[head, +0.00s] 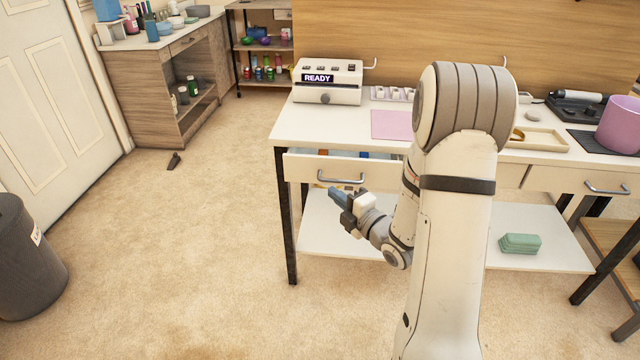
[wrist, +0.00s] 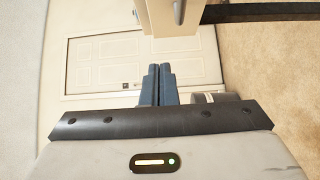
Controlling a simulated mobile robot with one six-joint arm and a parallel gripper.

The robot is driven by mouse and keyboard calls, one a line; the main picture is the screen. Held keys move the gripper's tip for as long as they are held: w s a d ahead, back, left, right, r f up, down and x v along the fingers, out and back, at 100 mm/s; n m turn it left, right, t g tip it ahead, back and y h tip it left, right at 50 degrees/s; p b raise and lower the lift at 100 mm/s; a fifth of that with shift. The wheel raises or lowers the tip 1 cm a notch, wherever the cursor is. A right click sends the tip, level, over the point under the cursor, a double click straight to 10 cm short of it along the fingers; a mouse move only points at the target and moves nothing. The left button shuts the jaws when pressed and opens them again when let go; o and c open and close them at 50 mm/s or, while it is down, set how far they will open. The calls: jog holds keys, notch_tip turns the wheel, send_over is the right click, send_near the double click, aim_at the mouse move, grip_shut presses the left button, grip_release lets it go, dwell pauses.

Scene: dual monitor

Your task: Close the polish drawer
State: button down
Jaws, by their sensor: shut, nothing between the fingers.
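A cream drawer (head: 305,169) under the left part of the white workbench stands partly open, with a bar handle (head: 340,181) on its front. Blue and orange items show inside it; most of its inside is hidden by the bench top and my arm. My gripper (head: 334,193) is shut and empty, close to the drawer's front near the handle. In the wrist view my blue fingers (wrist: 159,84) are together, with the drawer's edge (wrist: 155,18) and part of its handle at the top. I cannot tell if they touch.
A second drawer (head: 570,181) on the right is shut. A device reading READY (head: 327,82) and a pink mat (head: 391,125) are on the bench top. A dark bin (head: 28,262) stands left; the carpet between is mostly clear.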

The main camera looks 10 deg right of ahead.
send_near(306, 161)
jog(key=w+a, duration=0.2)
jog(key=a, duration=0.2)
jog(key=w, duration=0.1)
jog(key=w+d+b, duration=0.1)
jog(key=shift+w, duration=0.35)
jog(key=shift+w+d, duration=0.15)
jog(key=shift+w, duration=0.15)
jog(key=shift+w, duration=0.1)
